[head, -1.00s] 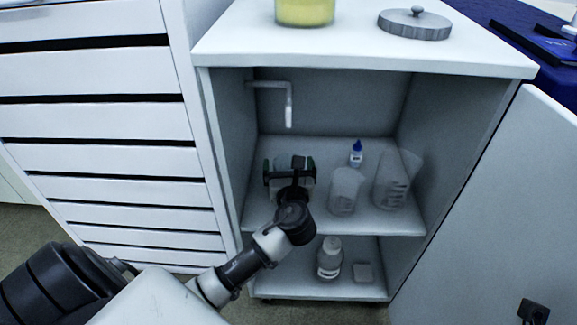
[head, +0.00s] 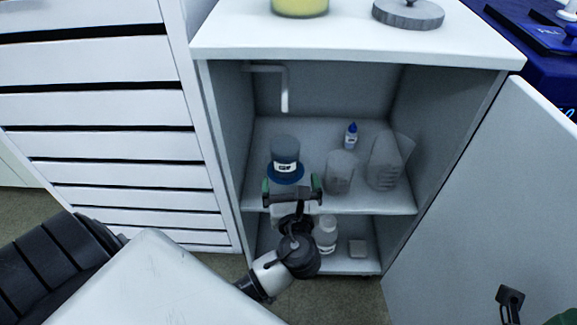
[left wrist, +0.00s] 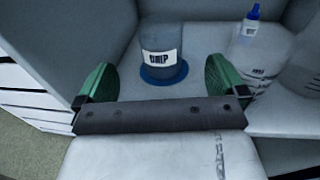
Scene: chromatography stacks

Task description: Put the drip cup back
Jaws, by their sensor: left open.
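The drip cup (head: 285,150), a grey cup with a white label, stands upright on a blue round base (head: 287,174) on the cabinet's middle shelf, at the left. In the left wrist view the drip cup (left wrist: 160,42) shows the label "DRIP" and sits on the blue base (left wrist: 164,75). My left gripper (head: 292,187) is open and empty just in front of the cup; its green fingers (left wrist: 160,82) are wide apart and do not touch it. A bent white pipe (head: 284,90) hangs from the left wall above and behind the cup.
Two translucent beakers (head: 339,172) (head: 384,163) and a small blue-capped bottle (head: 351,136) stand right of the cup. A white bottle (head: 325,234) and a small block (head: 357,248) are on the lower shelf. The cabinet door (head: 480,200) stands open at the right.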

